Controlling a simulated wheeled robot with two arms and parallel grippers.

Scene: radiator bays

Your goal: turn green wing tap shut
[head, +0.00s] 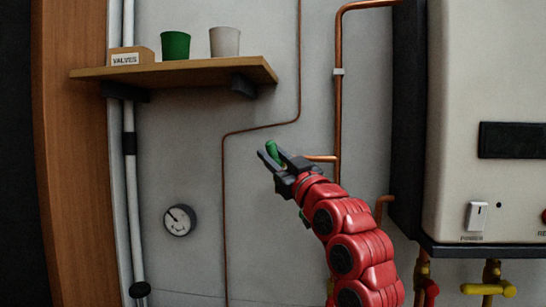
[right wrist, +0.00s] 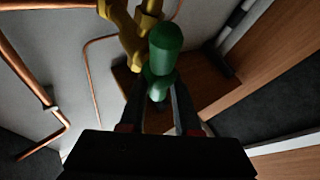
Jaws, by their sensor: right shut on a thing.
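The green wing tap (head: 274,150) is on the wall beside a copper pipe, mostly hidden by my right gripper (head: 272,160). In the right wrist view its rounded green handle (right wrist: 165,55) stands between the two fingers of my right gripper (right wrist: 159,100), which is shut on it. A brass valve body (right wrist: 128,35) shows just behind the handle. My left gripper is in neither view.
A wooden shelf (head: 175,73) with a green cup (head: 175,45), a pale cup (head: 225,41) and a "VALVES" box (head: 131,56) is at upper left. A gauge (head: 179,220) is at lower left. A boiler (head: 480,110) and yellow-handled valve (head: 488,289) are on the right.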

